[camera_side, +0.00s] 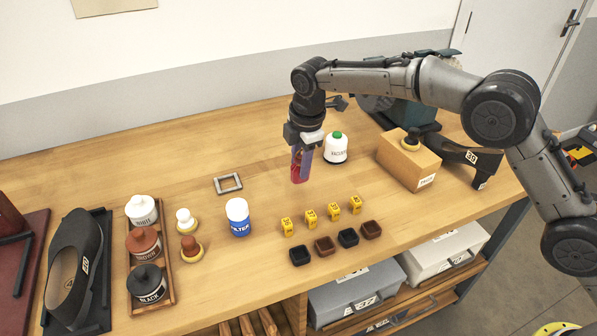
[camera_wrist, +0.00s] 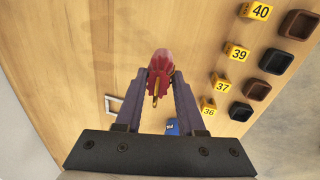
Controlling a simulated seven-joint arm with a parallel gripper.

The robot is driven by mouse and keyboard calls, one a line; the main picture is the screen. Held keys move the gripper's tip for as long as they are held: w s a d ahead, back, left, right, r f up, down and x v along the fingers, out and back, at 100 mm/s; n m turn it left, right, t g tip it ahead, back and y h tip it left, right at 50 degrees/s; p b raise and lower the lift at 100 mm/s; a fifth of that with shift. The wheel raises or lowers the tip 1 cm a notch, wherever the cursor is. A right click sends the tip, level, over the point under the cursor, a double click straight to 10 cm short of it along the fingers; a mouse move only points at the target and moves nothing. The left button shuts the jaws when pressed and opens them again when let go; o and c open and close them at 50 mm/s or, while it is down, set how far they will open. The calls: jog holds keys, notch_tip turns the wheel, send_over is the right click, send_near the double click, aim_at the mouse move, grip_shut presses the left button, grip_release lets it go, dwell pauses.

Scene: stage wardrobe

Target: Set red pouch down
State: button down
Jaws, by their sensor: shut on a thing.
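The red pouch (camera_side: 296,173) hangs between the fingers of my gripper (camera_side: 301,166) above the middle of the table. In the wrist view the pouch (camera_wrist: 160,68) shows as a gathered red shape with a gold-coloured piece, between the two fingertips of my gripper (camera_wrist: 162,85). The gripper is shut on it. In the side view the fingers hide part of the pouch. A small grey square frame (camera_side: 228,183) lies flat on the table to the left of the gripper; it also shows in the wrist view (camera_wrist: 114,105).
A white bottle with a green cap (camera_side: 336,148) stands just right of the gripper. A blue-and-white FILTER jar (camera_side: 238,218), yellow number blocks (camera_side: 310,216) and small dark trays (camera_side: 323,246) stand nearer the front. A cardboard box (camera_side: 408,163) stands at right. Table around the grey frame is clear.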

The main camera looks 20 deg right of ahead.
aim_at(298, 174)
jog(key=shift+w+a+f, duration=0.1)
jog(key=shift+w+f, duration=0.05)
jog(key=shift+f, duration=0.75)
jog(key=shift+w+f, duration=0.15)
jog(key=shift+f, duration=0.7)
jog(key=shift+f, duration=0.2)
jog(key=c, duration=0.5)
grip_release()
jog(key=s+r, duration=0.1)
jog(key=r, duration=0.8)
jog(key=s+r, duration=0.1)
jog(key=r, duration=0.3)
jog(key=shift+s+r, duration=0.3)
jog(key=shift+r, duration=0.05)
